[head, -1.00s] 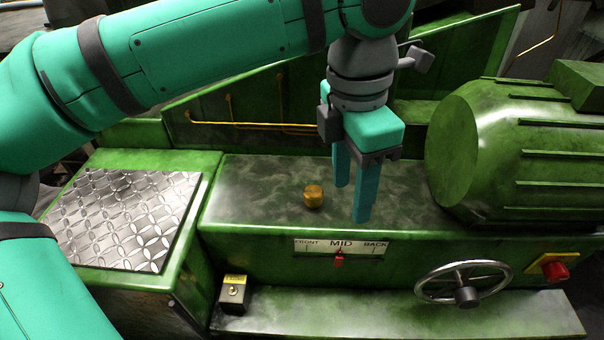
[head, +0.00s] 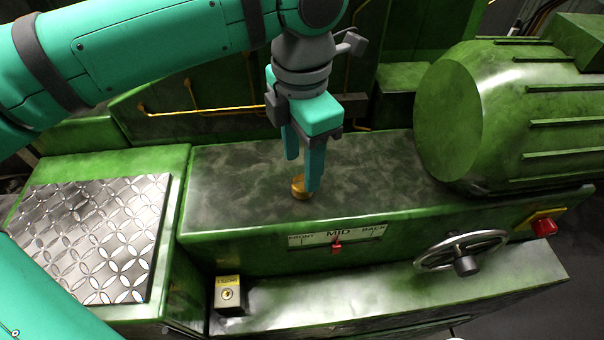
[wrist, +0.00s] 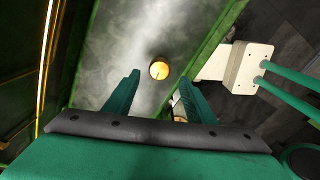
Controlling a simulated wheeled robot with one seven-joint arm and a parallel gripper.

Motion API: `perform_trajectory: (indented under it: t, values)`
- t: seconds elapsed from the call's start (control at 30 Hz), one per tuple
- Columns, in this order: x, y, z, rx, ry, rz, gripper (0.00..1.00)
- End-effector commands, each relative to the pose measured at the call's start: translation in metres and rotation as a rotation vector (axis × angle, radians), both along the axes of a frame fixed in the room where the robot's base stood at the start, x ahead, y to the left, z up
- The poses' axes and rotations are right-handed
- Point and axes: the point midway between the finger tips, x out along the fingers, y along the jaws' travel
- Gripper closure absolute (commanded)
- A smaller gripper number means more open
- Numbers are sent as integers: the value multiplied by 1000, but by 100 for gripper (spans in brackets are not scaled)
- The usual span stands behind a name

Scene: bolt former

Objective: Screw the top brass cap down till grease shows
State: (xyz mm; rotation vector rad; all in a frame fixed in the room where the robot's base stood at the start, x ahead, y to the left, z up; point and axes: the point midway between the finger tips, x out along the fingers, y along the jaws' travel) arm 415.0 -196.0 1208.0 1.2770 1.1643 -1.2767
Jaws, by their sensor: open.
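The brass cap (head: 299,187) stands on the flat green top of the machine bed, behind the scale plate. In the wrist view the cap (wrist: 159,69) shows from above as a round gold disc, beyond my fingertips and roughly between their lines. My gripper (head: 303,174) is open with teal fingers pointing down. In the head view one finger partly covers the cap's right side. In the wrist view the fingers (wrist: 158,82) are apart with nothing between them. I cannot tell the exact height of the fingertips over the bed. No grease is visible.
A scale plate (head: 336,235) with a red pointer at MID is on the bed's front face. A handwheel (head: 463,254) and a red button (head: 544,227) are at right. A large green motor (head: 500,115) bounds the right side. A patterned metal plate (head: 90,235) lies at left.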

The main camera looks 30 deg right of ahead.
Motion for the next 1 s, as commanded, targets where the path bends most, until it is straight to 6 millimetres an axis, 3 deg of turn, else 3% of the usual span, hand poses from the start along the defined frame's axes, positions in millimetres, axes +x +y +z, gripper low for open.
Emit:
perform_trajectory:
  t: [0.1,0.3,0.7,0.9,1.0]
  values:
    - [-1,-1,-20,-1,2,-4,50]
    - [-1,-3,-42,-1,2,-6,50]
    - [-1,-3,-49,-1,0,-6,50]
    - [-1,-3,-49,-1,0,-6,91]
    - [-1,-3,-49,-1,0,-6,91]
